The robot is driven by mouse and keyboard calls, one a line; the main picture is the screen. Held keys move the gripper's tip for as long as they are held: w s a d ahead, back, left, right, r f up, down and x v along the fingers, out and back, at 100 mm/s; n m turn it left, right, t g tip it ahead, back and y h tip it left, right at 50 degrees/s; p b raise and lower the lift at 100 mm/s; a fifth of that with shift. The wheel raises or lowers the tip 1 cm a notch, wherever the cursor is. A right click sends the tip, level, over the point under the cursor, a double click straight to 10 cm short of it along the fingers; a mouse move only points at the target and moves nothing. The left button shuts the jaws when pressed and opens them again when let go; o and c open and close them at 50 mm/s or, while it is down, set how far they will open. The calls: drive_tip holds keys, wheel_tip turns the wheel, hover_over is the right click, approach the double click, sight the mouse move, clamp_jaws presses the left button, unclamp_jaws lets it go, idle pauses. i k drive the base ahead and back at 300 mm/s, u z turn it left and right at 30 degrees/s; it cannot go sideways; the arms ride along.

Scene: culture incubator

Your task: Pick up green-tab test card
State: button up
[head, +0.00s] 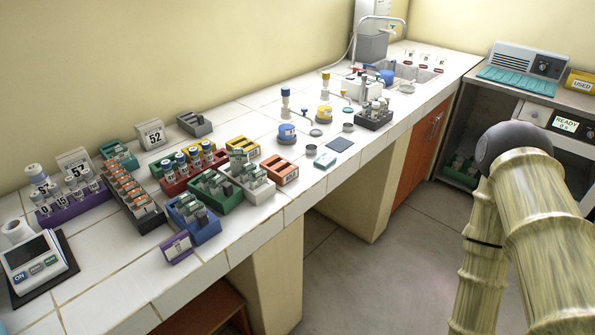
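Several small upright cards stand in a green rack (233,199) near the middle of the white tiled counter (118,262). A small flat teal-green piece (324,160) lies on the counter near its front edge, beside a dark square pad (341,145). At this size I cannot tell which card has a green tab. My arm is at the right, over the floor and apart from the counter. My gripper does not show.
A blue rack (205,236), a white rack (262,195) and an orange block (280,170) crowd the green rack. A purple holder (177,249) sits at the front edge. Bottles and a sink (410,72) are farther back. The floor (420,238) is clear.

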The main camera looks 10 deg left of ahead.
sight(258, 177)
drive_tip(key=z, duration=0.1)
drive_tip(key=i, duration=0.7)
drive_tip(key=u, duration=1.1)
